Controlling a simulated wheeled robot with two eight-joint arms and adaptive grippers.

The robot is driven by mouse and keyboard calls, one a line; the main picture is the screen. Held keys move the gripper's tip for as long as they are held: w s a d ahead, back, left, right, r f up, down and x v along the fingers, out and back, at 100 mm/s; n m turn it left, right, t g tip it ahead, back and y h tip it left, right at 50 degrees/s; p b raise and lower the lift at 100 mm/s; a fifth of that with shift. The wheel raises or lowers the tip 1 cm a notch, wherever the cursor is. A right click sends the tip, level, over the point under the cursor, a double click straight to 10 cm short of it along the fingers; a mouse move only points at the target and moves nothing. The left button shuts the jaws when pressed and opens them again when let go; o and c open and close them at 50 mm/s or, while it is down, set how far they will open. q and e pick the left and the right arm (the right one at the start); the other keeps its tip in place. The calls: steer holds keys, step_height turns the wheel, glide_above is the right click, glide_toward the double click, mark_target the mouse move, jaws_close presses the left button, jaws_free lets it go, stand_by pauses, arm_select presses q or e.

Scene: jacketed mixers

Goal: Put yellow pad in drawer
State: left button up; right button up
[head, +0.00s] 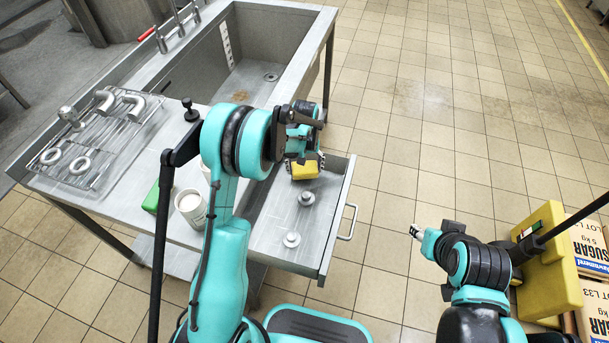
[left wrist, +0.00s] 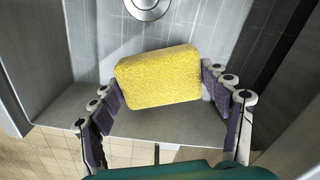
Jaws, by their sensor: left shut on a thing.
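The yellow pad (head: 305,170) is a small block held over the open drawer (head: 331,205). It shows close up in the left wrist view (left wrist: 158,77), slightly tilted, between the finger pads. My left gripper (head: 303,152) is shut on it, and the arm partly covers the gripper from above. The drawer is pulled out from under the steel counter; its handle (head: 348,221) faces right. Whether the pad touches the drawer floor cannot be told. My right gripper (head: 416,232) is away to the right over the floor; its fingers are too small to read.
Two round metal fittings (head: 306,198) (head: 291,239) are in the drawer. On the counter are a wire rack (head: 110,130) with pipe parts, a white cup (head: 190,204) and a green item (head: 152,197). A sink (head: 245,75) lies behind. Sugar boxes (head: 590,248) and a yellow object (head: 548,270) stand right.

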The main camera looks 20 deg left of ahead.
mark_target(305, 173)
arm_select(q)
step_height(305, 173, down, 4)
steer(key=shift+r+b, duration=0.25)
steer(key=shift+b, duration=0.3)
steer(key=shift+f, duration=0.1)
steer(key=o, duration=1.1)
steer(key=shift+o, duration=0.2)
